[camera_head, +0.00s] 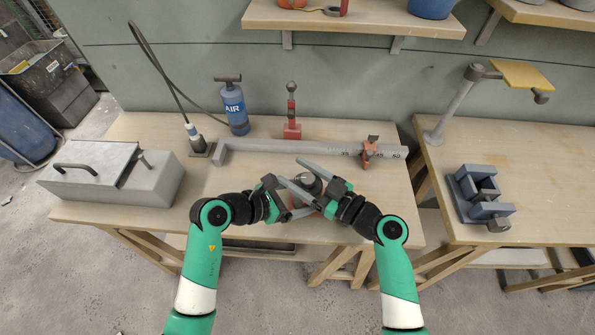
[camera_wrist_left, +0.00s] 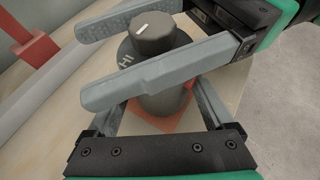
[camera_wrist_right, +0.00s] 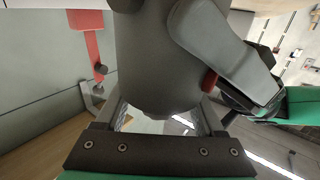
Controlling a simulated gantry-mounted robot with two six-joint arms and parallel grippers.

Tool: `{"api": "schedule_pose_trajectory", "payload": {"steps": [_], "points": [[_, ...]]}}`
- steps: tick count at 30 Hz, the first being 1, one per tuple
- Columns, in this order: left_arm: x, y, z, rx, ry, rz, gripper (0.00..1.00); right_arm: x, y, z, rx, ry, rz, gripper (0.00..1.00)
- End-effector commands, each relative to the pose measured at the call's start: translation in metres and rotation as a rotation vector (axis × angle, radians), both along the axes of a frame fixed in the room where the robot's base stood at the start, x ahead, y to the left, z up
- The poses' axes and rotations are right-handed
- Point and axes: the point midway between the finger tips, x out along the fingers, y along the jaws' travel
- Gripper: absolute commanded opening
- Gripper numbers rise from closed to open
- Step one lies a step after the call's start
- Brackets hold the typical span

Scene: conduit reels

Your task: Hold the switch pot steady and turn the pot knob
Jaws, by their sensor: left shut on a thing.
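The switch pot (camera_head: 309,184) is a dark grey cylinder with a red base, standing near the bench's front edge. In the left wrist view its round knob (camera_wrist_left: 154,34) has a white mark and sits above a collar with "Hi" lettering. My left gripper (camera_head: 303,202) is shut on the pot's body, a finger on each side. My right gripper (camera_head: 289,170) is open, its fingers on either side of the knob with a visible gap. The near right finger hides part of the collar. In the right wrist view the pot (camera_wrist_right: 155,65) fills the middle and hides the right fingertips.
A long grey conduit bar (camera_head: 290,147) lies behind the pot, with a red clamp (camera_head: 370,153) near its right end. A grey metal box (camera_head: 110,172) is on the left.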

Motion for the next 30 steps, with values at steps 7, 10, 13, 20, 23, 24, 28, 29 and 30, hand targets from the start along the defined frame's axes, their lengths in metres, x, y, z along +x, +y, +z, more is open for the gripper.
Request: {"api": "schedule_pose_trajectory", "payload": {"steps": [7,10,13,20,23,24,28,29,30], "points": [[-0.0003,-0.0001,-0.0004,0.0,0.002,0.0,0.55,0.0002,0.0003,0.002,0.001,-0.003,0.0,0.72],[-0.0004,-0.0001,-0.0004,0.0,0.002,0.0,0.55,0.0003,0.0003,0.0023,0.002,-0.004,0.0,0.72],[-0.0004,-0.0001,-0.0004,0.001,0.002,0.0,0.55,0.0002,0.0003,0.0025,0.002,-0.004,-0.001,0.72],[-0.0004,-0.0001,-0.0004,0.001,0.002,0.0,0.55,0.0015,0.0007,0.0002,-0.003,-0.001,-0.096,0.72],[-0.0004,-0.0001,-0.0004,0.0,0.002,0.0,0.55,0.0034,-0.0009,0.0002,-0.005,0.0,-0.201,0.72],[-0.0004,-0.0001,-0.0004,0.001,0.002,0.0,0.55,0.0041,-0.002,0.0003,-0.005,0.0,-0.244,0.72],[-0.0004,-0.0001,-0.0005,0.001,0.002,0.0,0.55,0.0069,-0.005,0.0007,-0.005,0.0,-0.355,0.72],[-0.0004,-0.0001,-0.0005,0.001,0.002,0.0,0.55,0.0074,-0.0056,0.0012,-0.004,0.0,-0.375,0.72],[-0.0004,-0.0001,-0.0005,0.001,0.002,0.0,0.55,0.008,-0.0061,0.0007,-0.005,0.001,-0.401,0.72]]}}
